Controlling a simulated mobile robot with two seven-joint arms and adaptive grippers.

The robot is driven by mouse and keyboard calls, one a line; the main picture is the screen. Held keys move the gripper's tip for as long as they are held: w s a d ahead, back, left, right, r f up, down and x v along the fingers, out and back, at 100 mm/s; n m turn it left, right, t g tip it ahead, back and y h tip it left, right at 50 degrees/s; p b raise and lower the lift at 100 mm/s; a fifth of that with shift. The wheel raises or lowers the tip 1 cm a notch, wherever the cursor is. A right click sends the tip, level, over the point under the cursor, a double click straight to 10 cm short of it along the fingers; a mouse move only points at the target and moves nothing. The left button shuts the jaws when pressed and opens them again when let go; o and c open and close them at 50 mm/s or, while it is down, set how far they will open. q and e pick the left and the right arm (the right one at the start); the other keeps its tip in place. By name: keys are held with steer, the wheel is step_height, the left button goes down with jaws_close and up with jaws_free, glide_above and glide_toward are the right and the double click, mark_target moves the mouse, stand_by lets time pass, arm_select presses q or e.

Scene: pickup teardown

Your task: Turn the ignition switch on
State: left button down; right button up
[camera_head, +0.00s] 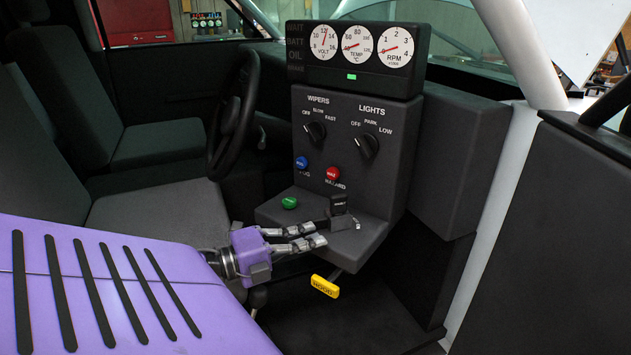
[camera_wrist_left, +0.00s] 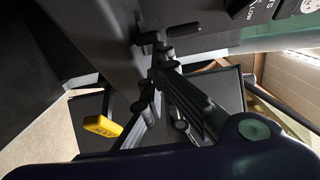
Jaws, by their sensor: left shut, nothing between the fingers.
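A dark grey dashboard console (camera_head: 350,185) stands in the cab. A black switch piece with a small white label (camera_head: 338,204) sits upright on its lower ledge. I cannot read the label clearly, so I cannot tell if it is the ignition switch. My left gripper (camera_head: 315,236) is shut and empty, its fingertips at the ledge just below and left of this piece. In the left wrist view the gripper (camera_wrist_left: 160,78) has its fingertips close under a black T-shaped handle (camera_wrist_left: 156,37); contact is unclear. My right gripper is not in view.
A green button (camera_head: 289,202) is left of the switch piece; blue (camera_head: 301,162) and red (camera_head: 332,174) buttons and two rotary knobs are above. A yellow hood handle (camera_head: 325,286) hangs below the ledge. The steering wheel (camera_head: 233,113) is behind left. Gauges (camera_head: 358,45) top the console.

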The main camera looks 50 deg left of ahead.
arm_select(q)
steer(key=a+m+h, duration=0.1)
steer(key=a, duration=0.2)
stand_by(0.4)
steer(key=shift+a, duration=0.15)
steer(key=shift+w+a, duration=0.1)
stand_by(0.5)
